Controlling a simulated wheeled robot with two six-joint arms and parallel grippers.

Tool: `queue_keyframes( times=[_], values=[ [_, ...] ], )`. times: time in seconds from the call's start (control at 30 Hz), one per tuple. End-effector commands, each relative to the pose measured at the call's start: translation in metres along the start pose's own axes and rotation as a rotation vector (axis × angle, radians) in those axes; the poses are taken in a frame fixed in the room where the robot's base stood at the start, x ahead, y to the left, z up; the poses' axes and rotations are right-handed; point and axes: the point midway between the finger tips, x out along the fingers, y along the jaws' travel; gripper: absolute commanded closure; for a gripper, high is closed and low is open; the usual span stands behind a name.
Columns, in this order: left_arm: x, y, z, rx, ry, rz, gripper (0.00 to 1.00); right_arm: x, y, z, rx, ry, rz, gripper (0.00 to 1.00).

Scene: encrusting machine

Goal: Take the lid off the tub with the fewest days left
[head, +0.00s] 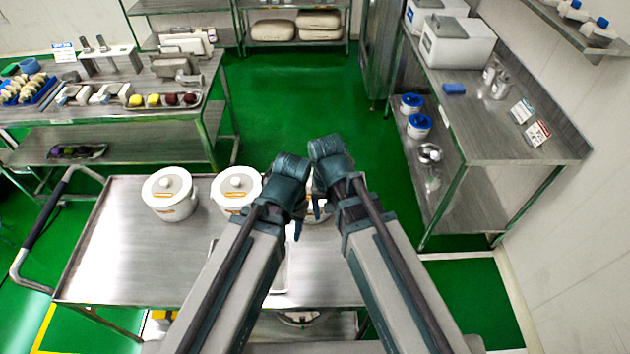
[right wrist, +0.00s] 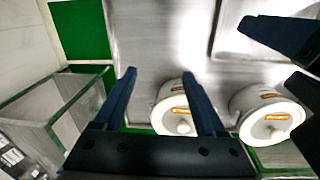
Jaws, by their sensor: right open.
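Three white lidded tubs with orange labels stand in a row along the far edge of the steel cart (head: 120,250): a left tub (head: 171,195), a middle tub (head: 236,192) and a right tub mostly hidden behind my grippers. The label writing is too small to read. In the right wrist view two tubs show, one (right wrist: 178,118) near my right gripper's fingers and another (right wrist: 266,116) to its right. All visible lids are on. My right gripper (right wrist: 160,74) is open and empty. My left gripper (right wrist: 262,58) is beside it, its fingers apart and empty.
A shallow tray (head: 277,275) lies on the cart, partly hidden by my arms. A steel bench (head: 140,85) with trays of food pieces stands at the back left. A shelf bench (head: 480,115) with white boxes stands at the right. The cart's left front is clear.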

Motion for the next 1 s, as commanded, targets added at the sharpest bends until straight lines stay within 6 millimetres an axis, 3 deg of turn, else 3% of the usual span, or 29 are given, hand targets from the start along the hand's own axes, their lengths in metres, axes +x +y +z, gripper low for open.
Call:
queue_keyframes(
  times=[0.03,0.1,0.4,0.63,1.0],
  values=[
    [-0.017,-0.002,0.001,-0.002,0.000,0.000,0.50,-0.018,-0.007,-0.029,0.142,0.001,-0.010,0.27],
    [-0.027,-0.003,0.002,-0.003,0.000,0.001,0.50,-0.028,-0.013,-0.056,0.356,0.001,-0.027,0.27],
    [-0.050,-0.005,0.003,-0.007,-0.001,0.002,0.50,-0.055,-0.050,-0.139,1.123,-0.028,-0.061,0.27],
    [-0.058,-0.005,0.004,-0.009,-0.001,0.002,0.50,-0.065,-0.063,-0.169,1.435,-0.047,-0.070,0.27],
    [-0.054,-0.005,0.003,-0.009,-0.001,0.002,0.50,-0.060,-0.066,-0.173,1.504,-0.052,-0.071,0.27]
  ],
)
